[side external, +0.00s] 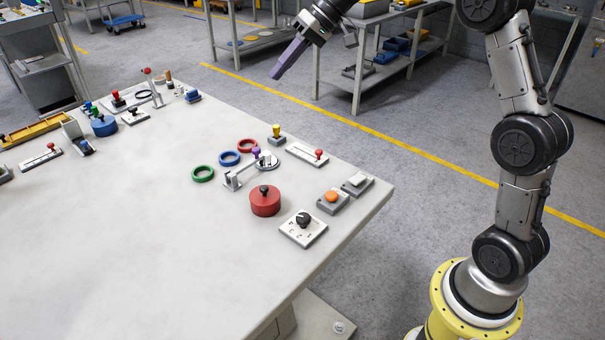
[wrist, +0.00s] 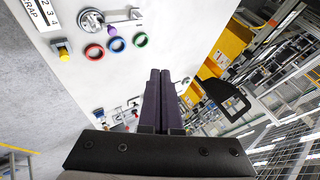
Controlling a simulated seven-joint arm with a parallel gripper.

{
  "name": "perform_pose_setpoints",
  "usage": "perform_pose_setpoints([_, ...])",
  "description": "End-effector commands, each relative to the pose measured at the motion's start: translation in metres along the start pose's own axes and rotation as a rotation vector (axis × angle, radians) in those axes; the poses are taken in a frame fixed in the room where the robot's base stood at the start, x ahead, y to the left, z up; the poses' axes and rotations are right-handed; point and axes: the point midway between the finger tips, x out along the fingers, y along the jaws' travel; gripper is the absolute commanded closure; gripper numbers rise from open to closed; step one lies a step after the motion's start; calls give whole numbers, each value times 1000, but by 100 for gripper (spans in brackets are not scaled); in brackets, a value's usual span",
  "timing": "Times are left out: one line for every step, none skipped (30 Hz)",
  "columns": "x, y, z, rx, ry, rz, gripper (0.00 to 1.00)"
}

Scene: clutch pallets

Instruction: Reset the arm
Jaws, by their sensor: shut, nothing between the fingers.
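My gripper (side external: 273,74) is raised in the air past the table's far edge in the side external view, apart from everything on the white table (side external: 150,240). Its purple fingers point down and to the left. In the wrist view my gripper (wrist: 159,75) shows its two dark purple fingers side by side, closed together with nothing between them. No object touches the fingers.
The table's near right corner holds a red round pot (side external: 265,201), a dial plate (side external: 303,228), an orange button box (side external: 332,199) and red, blue and green rings (side external: 203,174). More small devices stand at the far left. The table's middle is clear. A grey workbench (side external: 357,75) stands behind.

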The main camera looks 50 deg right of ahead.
Motion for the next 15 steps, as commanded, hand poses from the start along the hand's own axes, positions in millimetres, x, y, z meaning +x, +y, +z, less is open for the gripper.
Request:
perform_pose_setpoints([-14, -26, 15, -41, 3, 17, 100])
perform_pose_setpoints([-20, -38, 24, -58, 3, 29, 100])
perform_pose_setpoints([-28, -52, 37, -81, 3, 47, 100])
perform_pose_setpoints([-34, -61, 48, -97, 3, 62, 100])
perform_pose_setpoints([-39, -70, 59, -110, 3, 76, 100])
perform_pose_setpoints([-46, -80, 75, -128, 5, 97, 100])
perform_pose_setpoints([-51, -86, 88, -141, 5, 113, 100])
perform_pose_setpoints([-56, -91, 100, -151, 7, 130, 100])
perform_pose_setpoints([-62, -98, 118, -166, 9, 152, 100])
perform_pose_setpoints([-66, -101, 131, -176, 11, 170, 100])
perform_pose_setpoints([-70, -103, 145, -186, 14, 189, 100])
perform_pose_setpoints([-74, -105, 163, -197, 16, 213, 100])
perform_pose_setpoints([-77, -106, 177, -206, 21, 232, 100])
perform_pose_setpoints([-80, -106, 192, -214, 24, 251, 100])
perform_pose_setpoints([-83, -103, 211, -222, 28, 277, 100])
